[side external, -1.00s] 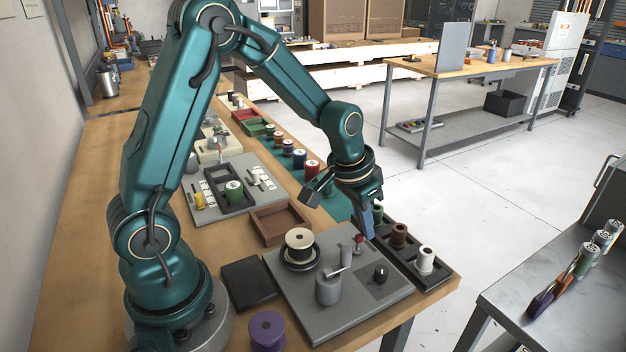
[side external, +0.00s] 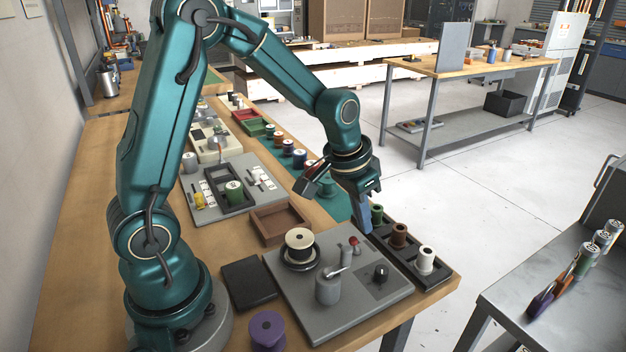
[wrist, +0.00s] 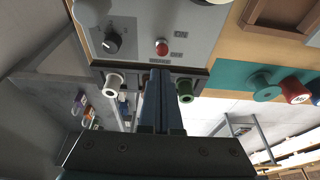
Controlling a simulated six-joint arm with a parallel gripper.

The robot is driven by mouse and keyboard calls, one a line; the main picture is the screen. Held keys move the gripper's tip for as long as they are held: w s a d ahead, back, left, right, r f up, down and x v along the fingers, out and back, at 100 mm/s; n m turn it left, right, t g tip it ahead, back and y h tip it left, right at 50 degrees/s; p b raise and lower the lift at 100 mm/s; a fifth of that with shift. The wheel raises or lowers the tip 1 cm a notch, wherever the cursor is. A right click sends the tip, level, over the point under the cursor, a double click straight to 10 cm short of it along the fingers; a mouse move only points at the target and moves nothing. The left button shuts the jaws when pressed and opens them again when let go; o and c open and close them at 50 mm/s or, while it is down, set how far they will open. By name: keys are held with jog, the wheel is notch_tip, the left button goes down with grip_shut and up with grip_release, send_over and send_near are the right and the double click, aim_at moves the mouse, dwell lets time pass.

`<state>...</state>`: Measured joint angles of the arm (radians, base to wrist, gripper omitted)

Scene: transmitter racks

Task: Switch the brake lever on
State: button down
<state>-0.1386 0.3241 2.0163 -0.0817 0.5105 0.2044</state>
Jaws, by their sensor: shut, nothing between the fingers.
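A short lever with a red ball top (side external: 354,240) stands near the back edge of the grey panel (side external: 310,318). It looks like the brake lever; its exact tilt is too small to tell. In the wrist view the red top (wrist: 162,47) shows nearly end-on, beside two small labels. My gripper (side external: 367,231) points down just behind and to the right of the lever, over the near side of the spool rack. In the wrist view my gripper (wrist: 160,72) has its fingers together and empty, apart from the red top.
On the panel are a black knob (side external: 381,273), a grey cylinder with a crank-like arm (side external: 328,290) and a cream spool (side external: 299,239). A dark rack (side external: 432,279) with brown, white and green spools runs along the right. A brown tray (side external: 279,225) lies behind the panel.

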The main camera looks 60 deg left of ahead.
jog(key=s+r, duration=0.6)
jog(key=r, duration=0.2)
dwell(0.4)
jog(key=s+d+r+t, duration=0.1)
jog(key=s+d+t, duration=0.1)
jog(key=s, duration=0.8)
jog(key=shift+d+r, duration=0.2)
jog(key=shift+d, duration=0.55)
